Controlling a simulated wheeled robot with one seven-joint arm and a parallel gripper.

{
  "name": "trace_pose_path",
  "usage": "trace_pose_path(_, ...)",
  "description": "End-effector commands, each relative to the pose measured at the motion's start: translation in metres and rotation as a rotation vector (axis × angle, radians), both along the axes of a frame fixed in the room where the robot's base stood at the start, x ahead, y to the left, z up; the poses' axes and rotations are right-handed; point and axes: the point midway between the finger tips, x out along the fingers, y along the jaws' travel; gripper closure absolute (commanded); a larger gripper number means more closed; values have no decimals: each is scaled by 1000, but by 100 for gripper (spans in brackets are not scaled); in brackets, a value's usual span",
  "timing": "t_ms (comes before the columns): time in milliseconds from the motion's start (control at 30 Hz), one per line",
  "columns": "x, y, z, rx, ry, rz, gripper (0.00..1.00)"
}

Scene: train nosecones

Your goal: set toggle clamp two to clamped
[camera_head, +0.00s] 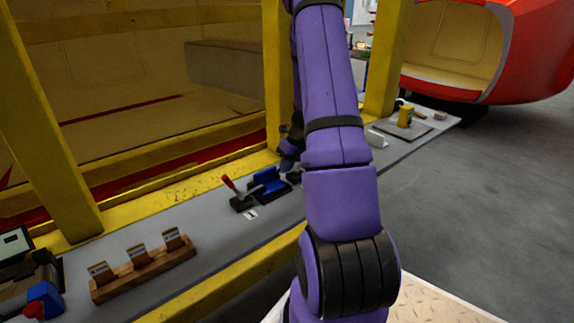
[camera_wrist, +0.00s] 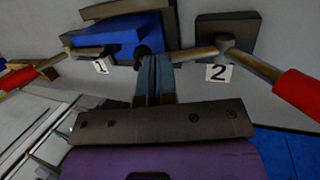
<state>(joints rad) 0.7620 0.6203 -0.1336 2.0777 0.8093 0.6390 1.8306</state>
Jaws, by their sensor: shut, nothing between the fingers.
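Toggle clamp two (camera_wrist: 228,40) is at the upper right of the wrist view, by the label "2" (camera_wrist: 218,73). Its red handle (camera_wrist: 297,95) slants out to the right. Its bar reaches left towards the blue block (camera_wrist: 118,38); I cannot tell whether its black tip presses on it. Toggle clamp one's red handle (camera_wrist: 18,78) is at the left, near the label "1" (camera_wrist: 101,66). My gripper (camera_wrist: 152,62) is shut and empty, its fingertips appearing near the black tip. In the head view, one clamp with a red handle (camera_head: 229,183) shows; my arm hides part of the area.
A wooden rack (camera_head: 145,272) with several cards stands at the left of the grey bench (camera_head: 215,235). A blue-ended tool (camera_head: 44,298) lies at the lower left. Yellow posts (camera_head: 45,130) rise behind the bench. A yellow object (camera_head: 405,116) stands on a plate further right.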

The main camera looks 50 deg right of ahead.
Motion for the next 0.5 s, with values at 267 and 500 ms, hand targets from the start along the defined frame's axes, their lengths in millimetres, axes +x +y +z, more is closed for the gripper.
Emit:
trace_pose_path(267,2,9,-9,-154,38,4,100)
trace_pose_path(500,3,12,-17,-180,43,0,100)
